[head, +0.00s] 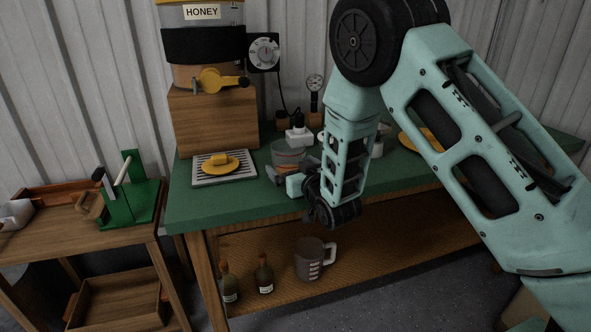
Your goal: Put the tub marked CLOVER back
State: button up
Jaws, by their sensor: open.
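No label reading CLOVER is legible in the head view. A clear, grey-tinted tub (288,154) with something orange low inside stands on the green table (215,208), and its lower part is partly hidden by my gripper. I cannot tell whether it is the CLOVER tub. My gripper (282,179) is low at the table's front edge, pointing left, just in front of this tub. It is open, with nothing visible between its fingers. Whether it touches the tub is unclear.
A tank labelled HONEY (202,45) with a yellow tap stands on a wooden box (213,120). A yellow dish lies on a grated tray (196,181). Below, a shelf (350,262) holds a measuring jug (310,260) and two bottles. A side table (85,240) stands left.

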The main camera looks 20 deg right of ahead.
jog(key=shift+r, duration=0.25)
jog(key=s+d, duration=0.2)
jog(key=s, duration=1)
jog(key=s+a+n+g+y, duration=0.1)
jog(key=s+a+n+g, duration=0.1)
jog(key=s+a+g, duration=0.85)
jog(key=s+d+r+n+g+h, duration=0.1)
jog(key=s+g, duration=0.2)
jog(key=s, duration=0.7)
jog(key=s+d+r+n+g+h, duration=0.1)
jog(key=s+r+n+g+h, duration=0.1)
jog(key=s, duration=0.8)
jog(key=shift+d+r+n+g+b, duration=0.2)
jog(key=shift+n+g+b, duration=0.1)
jog(key=shift+g, duration=0.55)
